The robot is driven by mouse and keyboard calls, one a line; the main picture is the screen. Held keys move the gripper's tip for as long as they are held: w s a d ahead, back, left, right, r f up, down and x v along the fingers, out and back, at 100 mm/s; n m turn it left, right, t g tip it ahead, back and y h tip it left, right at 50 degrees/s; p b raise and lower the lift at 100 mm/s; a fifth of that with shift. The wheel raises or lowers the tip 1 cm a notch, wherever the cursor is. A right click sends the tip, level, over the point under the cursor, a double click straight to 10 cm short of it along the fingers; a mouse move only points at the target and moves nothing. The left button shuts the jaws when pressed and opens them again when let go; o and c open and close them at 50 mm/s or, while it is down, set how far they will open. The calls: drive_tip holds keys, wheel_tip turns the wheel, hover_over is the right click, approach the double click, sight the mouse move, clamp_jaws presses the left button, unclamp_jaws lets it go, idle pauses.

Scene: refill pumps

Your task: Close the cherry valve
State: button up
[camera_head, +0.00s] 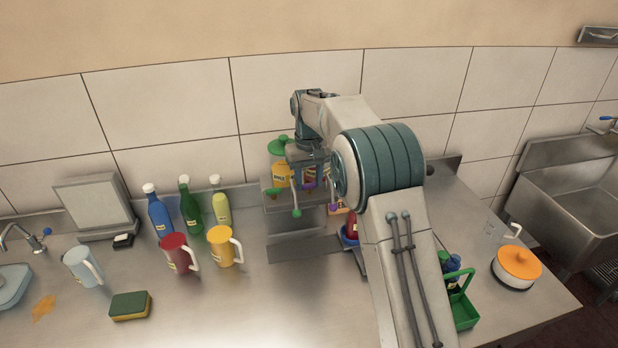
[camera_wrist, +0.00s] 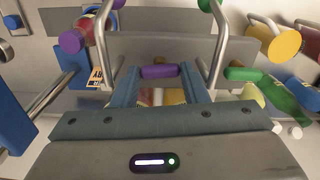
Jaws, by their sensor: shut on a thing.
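The refill pump stand (camera_head: 285,222) is at the back of the counter, partly hidden by my arm. It holds a yellow container (camera_head: 280,176) with a green lid and a red-labelled container (camera_head: 309,176). In the wrist view, a purple valve handle (camera_wrist: 160,71) lies crosswise between the fingers of my gripper (camera_wrist: 160,74), which is shut on it. A green valve handle (camera_wrist: 242,73) is to the right, apart from the fingers. I cannot read which handle is named cherry. In the head view my arm hides the fingertips.
A red mug (camera_head: 177,254) and a yellow mug (camera_head: 222,247) stand left of the stand, before several bottles (camera_head: 189,205). A green caddy (camera_head: 465,311) and an orange-lidded pot (camera_head: 516,266) are to the right. The front middle of the counter is clear.

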drive_tip(key=shift+m, duration=0.6)
drive_tip(key=o, duration=1)
